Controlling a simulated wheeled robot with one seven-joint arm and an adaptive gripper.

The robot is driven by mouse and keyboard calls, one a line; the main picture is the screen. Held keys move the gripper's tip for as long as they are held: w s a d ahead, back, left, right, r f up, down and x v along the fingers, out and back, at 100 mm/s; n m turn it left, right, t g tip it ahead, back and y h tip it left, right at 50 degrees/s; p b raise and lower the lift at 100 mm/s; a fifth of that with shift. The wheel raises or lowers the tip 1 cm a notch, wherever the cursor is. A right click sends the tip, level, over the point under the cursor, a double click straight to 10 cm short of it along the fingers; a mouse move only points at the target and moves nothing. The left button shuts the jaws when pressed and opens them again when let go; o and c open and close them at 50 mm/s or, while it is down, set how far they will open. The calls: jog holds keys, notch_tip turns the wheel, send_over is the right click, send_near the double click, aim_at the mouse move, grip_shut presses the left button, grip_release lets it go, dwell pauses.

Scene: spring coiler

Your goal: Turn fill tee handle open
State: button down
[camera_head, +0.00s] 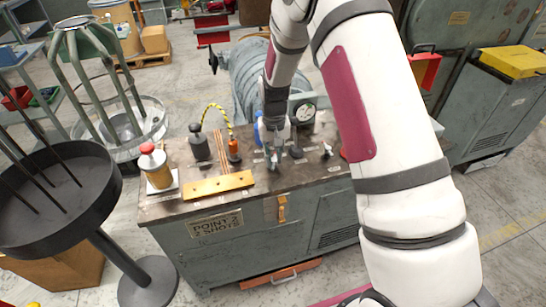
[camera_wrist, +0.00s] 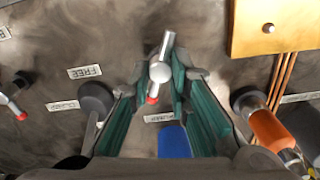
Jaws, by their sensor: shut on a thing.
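A small silver tee handle (camera_wrist: 160,70) with a red tip stands on the bench top in the wrist view. Its bar points up and slightly right in that view, with the red tip at the lower end. My gripper (camera_wrist: 162,82) has its two green-padded fingers on either side of the handle's hub, shut on it. A label lies just below it, upside down and hard to read. In the head view my gripper (camera_head: 273,157) reaches down to the bench top, and the handle there is mostly hidden by the fingers.
The bench (camera_head: 330,180) carries an orange-handled part (camera_wrist: 268,128), a brass block (camera_head: 219,185), copper rods (camera_wrist: 283,80), a gauge (camera_head: 305,112) and a red-capped jar (camera_head: 155,165). Another red-tipped lever (camera_wrist: 14,100) and a blue part (camera_wrist: 174,142) sit near my gripper.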

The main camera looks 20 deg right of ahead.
aim_at(274, 159)
jog(key=shift+d+r+m, duration=0.1)
jog(key=shift+d+m, duration=0.05)
jog(key=shift+m, duration=1.55)
jog(key=c, duration=1.5)
grip_release()
notch_tip(274, 159, up, 12)
